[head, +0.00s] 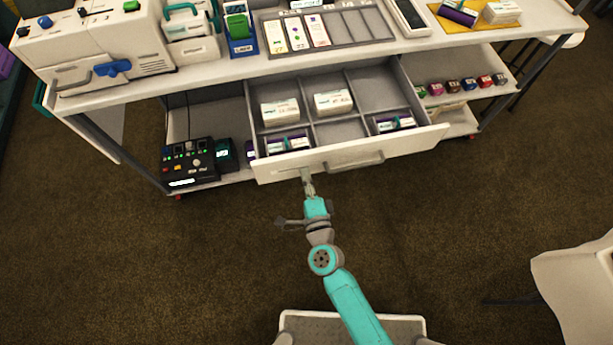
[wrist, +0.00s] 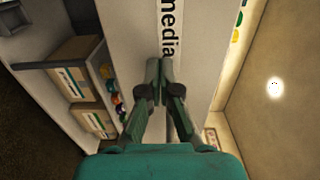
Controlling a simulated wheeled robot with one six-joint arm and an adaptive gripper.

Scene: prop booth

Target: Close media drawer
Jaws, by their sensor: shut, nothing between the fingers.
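The media drawer (head: 410,141) is pulled out from under the white counter, with its divided grey inside showing. Its white front has a bar handle (head: 356,163). My gripper (head: 307,177) is shut and empty, close to the drawer front, left of the handle. In the wrist view, my gripper (wrist: 157,66) has its fingertips together over the white drawer front (wrist: 190,65), beside a label reading "media" (wrist: 168,30). I cannot tell whether the tips touch the front.
White boxes (head: 280,111) and purple-and-white packs (head: 288,144) lie in the drawer's compartments. A black control box (head: 188,161) stands on the lower shelf at left. Small coloured cubes (head: 468,85) line the right shelf. The carpet (head: 150,270) in front is mostly clear.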

